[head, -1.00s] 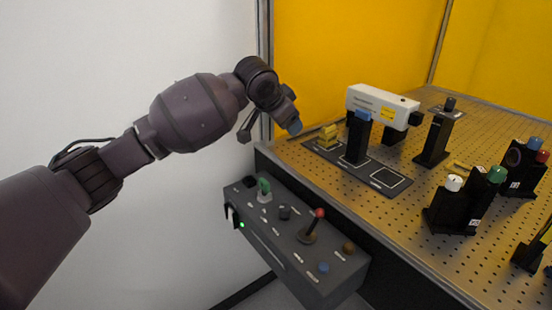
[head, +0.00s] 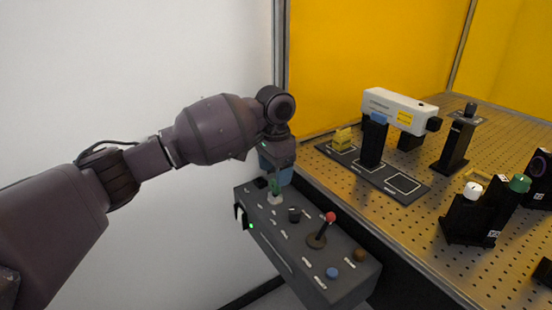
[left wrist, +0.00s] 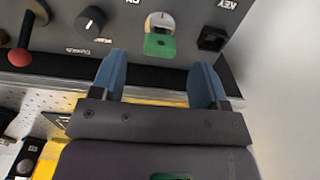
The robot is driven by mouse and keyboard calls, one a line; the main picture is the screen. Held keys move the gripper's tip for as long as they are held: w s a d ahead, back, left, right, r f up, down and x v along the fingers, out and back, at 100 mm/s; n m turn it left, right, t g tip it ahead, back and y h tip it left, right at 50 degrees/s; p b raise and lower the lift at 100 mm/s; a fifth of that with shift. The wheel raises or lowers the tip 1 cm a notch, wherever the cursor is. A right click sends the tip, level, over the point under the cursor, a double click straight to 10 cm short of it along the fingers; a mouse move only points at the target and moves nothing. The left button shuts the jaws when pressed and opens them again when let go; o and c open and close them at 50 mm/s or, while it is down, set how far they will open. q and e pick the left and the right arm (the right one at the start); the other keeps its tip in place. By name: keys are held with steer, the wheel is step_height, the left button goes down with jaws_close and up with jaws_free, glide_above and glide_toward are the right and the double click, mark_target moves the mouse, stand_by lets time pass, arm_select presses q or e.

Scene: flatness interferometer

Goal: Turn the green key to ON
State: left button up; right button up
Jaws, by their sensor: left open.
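The green key (head: 275,188) stands in its lock near the far left end of the grey control box (head: 310,262). In the left wrist view, the key's green bow (left wrist: 160,45) sits in front of a pale round lock face. The word ON can be partly read beside it. My left gripper (left wrist: 160,75) is open, with its blue fingers spread to either side of the key's line and nothing between them. In the head view, my left gripper (head: 277,172) hangs just above and behind the key and partly hides that end of the box. My right gripper is out of view.
A black knob (head: 295,215) and a red-tipped lever (head: 329,218) stand on the box beside the key. A black square part (left wrist: 212,39) is close to one finger. The perforated optical table (head: 420,165) with instruments lies to the right; a white wall is left.

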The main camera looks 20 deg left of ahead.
mark_target(275, 190)
arm_select(q)
step_height(275, 190, down, 5)
steer(key=shift+f+b, duration=0.1)
steer(key=shift+b, duration=0.4)
steer(key=shift+f, duration=0.55)
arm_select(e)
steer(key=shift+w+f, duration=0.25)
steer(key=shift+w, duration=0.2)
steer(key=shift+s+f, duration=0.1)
arm_select(q)
steer(key=c, duration=1)
steer(key=shift+r+n, duration=0.1)
steer(key=shift+n, duration=0.2)
steer(key=shift+n+p, duration=0.5)
steer(key=shift+p, duration=0.25)
steer(key=shift+n+p, duration=0.3)
steer(key=shift+n, duration=0.1)
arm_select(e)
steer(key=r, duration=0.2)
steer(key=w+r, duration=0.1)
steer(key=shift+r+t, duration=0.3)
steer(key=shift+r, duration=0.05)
